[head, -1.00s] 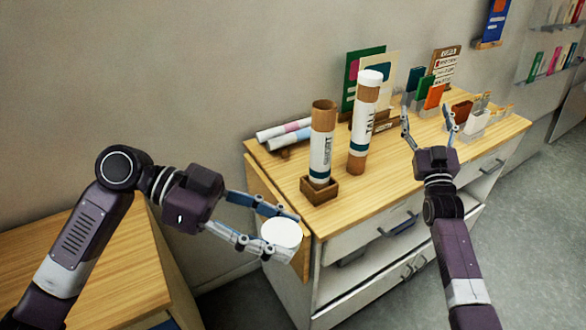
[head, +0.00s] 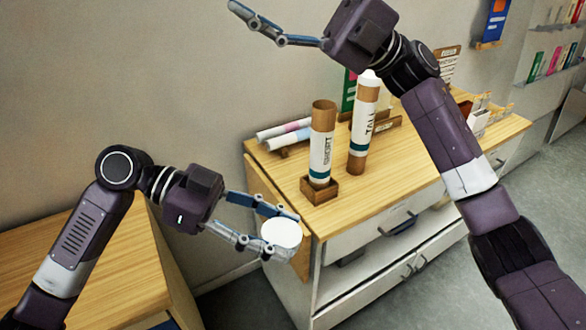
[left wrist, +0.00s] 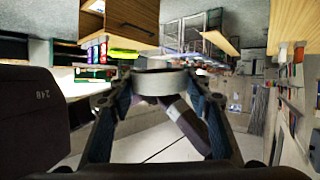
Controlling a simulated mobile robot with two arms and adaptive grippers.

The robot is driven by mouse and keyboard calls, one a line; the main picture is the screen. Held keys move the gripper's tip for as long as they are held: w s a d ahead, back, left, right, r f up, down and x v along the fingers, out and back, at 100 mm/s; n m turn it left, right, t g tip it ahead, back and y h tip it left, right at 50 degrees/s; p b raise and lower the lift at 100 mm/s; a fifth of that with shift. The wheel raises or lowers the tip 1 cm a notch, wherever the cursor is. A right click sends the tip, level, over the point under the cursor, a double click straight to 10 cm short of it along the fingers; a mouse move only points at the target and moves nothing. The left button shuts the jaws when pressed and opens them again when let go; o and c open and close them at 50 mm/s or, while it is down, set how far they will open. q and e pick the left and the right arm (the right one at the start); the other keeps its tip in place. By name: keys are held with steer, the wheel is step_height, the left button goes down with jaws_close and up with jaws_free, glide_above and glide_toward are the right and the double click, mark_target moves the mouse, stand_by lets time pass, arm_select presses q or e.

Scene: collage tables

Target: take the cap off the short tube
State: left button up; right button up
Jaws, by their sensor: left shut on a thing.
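The short tube (head: 321,150) is a brown cardboard tube with a white label marked SHORT. It stands upright in a small wooden holder (head: 320,190), its top open and uncapped. My left gripper (head: 280,231) is shut on a white round cap (head: 284,236), held in the air left of the table's front corner, apart from the tube. The cap also shows between the fingertips in the left wrist view (left wrist: 160,84). My right gripper (head: 262,24) is raised at the top edge, above and left of the tubes.
A tall tube (head: 365,125) marked TALL, with a white cap, stands close behind the short one to the right. Rolled sheets (head: 284,132) lie at the table's left back. The wooden table (head: 400,185) has bare room in front of the tubes. Another wooden surface (head: 100,260) is at lower left.

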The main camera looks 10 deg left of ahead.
steer(key=s+a+f+n+g+h, duration=0.25)
steer(key=s+a+h, duration=0.3)
steer(key=s, duration=0.35)
steer(key=m+t+h, duration=0.3)
steer(key=t+h, duration=0.6)
steer(key=h, duration=0.7)
glide_toward(281, 234)
steer(key=f, duration=0.3)
steer(key=a+f, duration=0.1)
steer(key=f, duration=0.5)
steer(key=shift+s+a, duration=0.25)
steer(key=shift+c, duration=0.5)
